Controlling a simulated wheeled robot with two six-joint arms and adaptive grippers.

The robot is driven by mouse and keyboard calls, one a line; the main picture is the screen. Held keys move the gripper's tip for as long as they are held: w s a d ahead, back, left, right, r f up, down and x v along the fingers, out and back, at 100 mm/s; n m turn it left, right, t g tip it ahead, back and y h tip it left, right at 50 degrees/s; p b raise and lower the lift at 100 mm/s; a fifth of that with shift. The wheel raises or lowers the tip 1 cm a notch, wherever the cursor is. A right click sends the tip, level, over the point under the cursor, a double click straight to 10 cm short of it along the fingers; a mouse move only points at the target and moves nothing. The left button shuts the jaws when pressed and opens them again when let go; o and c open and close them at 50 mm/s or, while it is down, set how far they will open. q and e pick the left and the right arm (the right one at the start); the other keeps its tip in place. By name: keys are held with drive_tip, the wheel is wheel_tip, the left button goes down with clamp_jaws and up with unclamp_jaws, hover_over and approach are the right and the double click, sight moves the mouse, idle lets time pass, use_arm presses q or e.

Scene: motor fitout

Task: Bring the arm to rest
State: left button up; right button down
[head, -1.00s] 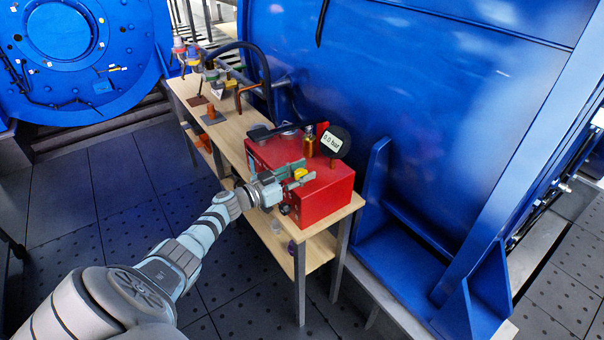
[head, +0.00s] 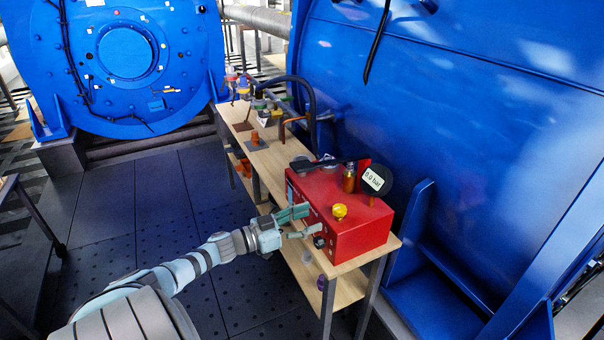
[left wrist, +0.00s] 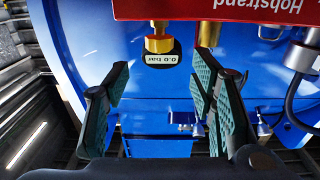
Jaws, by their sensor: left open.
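My left gripper (head: 300,222) is open and empty beside the front-left side of a red box (head: 358,232) on a wooden bench. In the left wrist view the gripper's two green-padded fingers (left wrist: 160,105) stand wide apart with nothing between them. A yellow knob (head: 339,211) sits on the box, close to the fingers but apart from them; a brass-yellow fitting (left wrist: 159,40) shows in the left wrist view. A round gauge (head: 373,180) on the box reads 0.0 bar. My right gripper is not in view.
The wooden bench (head: 238,183) runs back to the left, with an orange part (head: 255,138) and several small items at its far end. A large blue housing (head: 450,110) stands behind it. The dark floor (head: 130,210) left of the bench is open.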

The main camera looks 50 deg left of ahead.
use_arm(q)
drive_tip(key=shift+v, duration=0.9)
drive_tip(key=s+a+f+g+y, duration=0.2)
drive_tip(key=a+f+y, duration=0.25)
drive_tip(key=f, duration=0.25)
drive_tip(key=s+a+f+g+y, duration=0.25)
drive_tip(key=a+f+y, duration=0.2)
drive_tip(key=f, duration=0.25)
drive_tip(key=s+d+f+n+g, duration=0.2)
drive_tip(key=s+f+g, duration=0.3)
drive_tip(key=s+f, duration=0.85)
drive_tip(key=s+d+f+g+p, duration=0.1)
drive_tip(key=s+d+f+g, duration=0.3)
drive_tip(key=s+d+f, duration=0.7)
drive_tip(key=s+d+f+g+h, duration=0.1)
drive_tip(key=s+d+f, duration=0.1)
drive_tip(key=s+d, duration=0.3)
drive_tip(key=s+d+f+n+g+h, duration=0.1)
drive_tip(key=s+d, duration=0.4)
drive_tip(key=d, duration=0.5)
drive_tip(key=shift+f+h+p, duration=0.3)
drive_tip(key=shift+f, duration=0.35)
